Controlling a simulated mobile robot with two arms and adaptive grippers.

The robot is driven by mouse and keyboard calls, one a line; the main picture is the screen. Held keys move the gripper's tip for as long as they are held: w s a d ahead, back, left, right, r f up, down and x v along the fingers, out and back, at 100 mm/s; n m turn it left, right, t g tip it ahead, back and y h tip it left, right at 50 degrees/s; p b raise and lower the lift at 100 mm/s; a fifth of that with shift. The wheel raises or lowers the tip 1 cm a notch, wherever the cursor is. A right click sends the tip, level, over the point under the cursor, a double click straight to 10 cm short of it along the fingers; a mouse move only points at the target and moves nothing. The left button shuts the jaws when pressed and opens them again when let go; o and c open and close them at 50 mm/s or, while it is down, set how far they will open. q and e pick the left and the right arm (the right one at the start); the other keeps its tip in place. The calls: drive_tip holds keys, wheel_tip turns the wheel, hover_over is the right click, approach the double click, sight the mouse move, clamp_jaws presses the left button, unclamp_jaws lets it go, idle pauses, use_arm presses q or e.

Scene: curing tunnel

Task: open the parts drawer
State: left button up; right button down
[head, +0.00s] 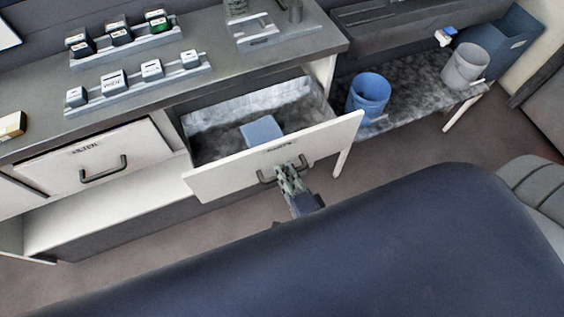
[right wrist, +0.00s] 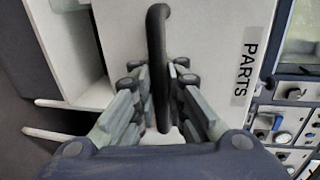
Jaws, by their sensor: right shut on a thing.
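The parts drawer (head: 230,176) is pulled well out of the bench in the head view, and its inside shows. A blue block (head: 262,130) lies in it. My right gripper (head: 283,175) is at the dark handle (head: 265,178) on the drawer's front. In the right wrist view the fingers of my right gripper (right wrist: 160,95) are shut on the handle bar (right wrist: 158,40). The PARTS label (right wrist: 244,72) shows beside it on the white front. My left gripper is in neither view.
A shut drawer with its own handle (head: 104,169) is to the left. Small labelled boxes stand in racks on the bench top (head: 215,62). To the right, a blue bin (head: 368,97) and a grey bin (head: 465,66) stand on a low shelf. Floor shows below the drawer.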

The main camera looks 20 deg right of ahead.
drive_tip(key=shift+s+r, duration=0.1)
drive_tip(key=shift+s, duration=1.25)
drive_tip(key=c, duration=1.9)
unclamp_jaws()
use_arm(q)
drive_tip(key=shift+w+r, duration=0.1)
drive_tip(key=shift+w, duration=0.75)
use_arm(e)
drive_tip(key=s, duration=0.4)
drive_tip(key=s+r, duration=0.1)
drive_tip(key=s, duration=0.3)
drive_tip(key=s+r, duration=0.1)
drive_tip(key=s, duration=0.3)
drive_tip(key=shift+d+r, duration=0.1)
drive_tip(key=shift+d, duration=0.1)
